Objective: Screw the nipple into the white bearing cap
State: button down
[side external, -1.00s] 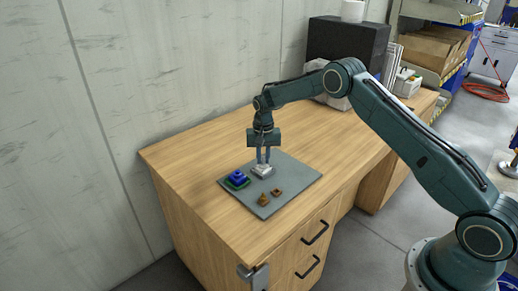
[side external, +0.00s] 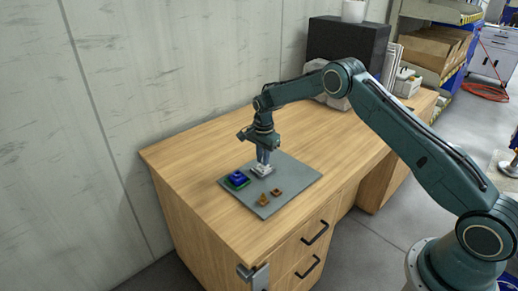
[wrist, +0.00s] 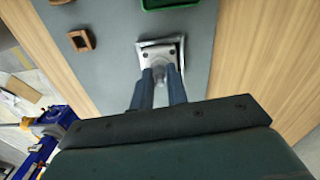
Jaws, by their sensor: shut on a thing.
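The white bearing cap (side external: 257,172) sits on the grey mat, below my gripper (side external: 263,163). In the wrist view the cap (wrist: 148,50) is a pale square piece with dark holes near its corners. My gripper (wrist: 162,78) points down with its two blue-grey fingers close together over the cap's middle. It is shut on the nipple (wrist: 160,74), a small grey piece mostly hidden between the fingers. The nipple's lower end meets the cap or is just over it; I cannot tell how deep it sits.
On the grey mat (side external: 294,174), a blue block (side external: 237,177) in a green base stands left of the cap. A brown square ring (side external: 277,191) and an orange-brown piece (side external: 263,200) lie in front. The wooden desk is clear around the mat.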

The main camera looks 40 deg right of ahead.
jog(key=m, duration=0.7)
jog(key=shift+s+d+f, duration=0.1)
jog(key=shift+s+f, duration=0.05)
jog(key=m, duration=0.6)
jog(key=shift+s+f, duration=0.1)
jog(key=c, duration=1.5)
grip_release()
jog(key=shift+w, duration=0.2)
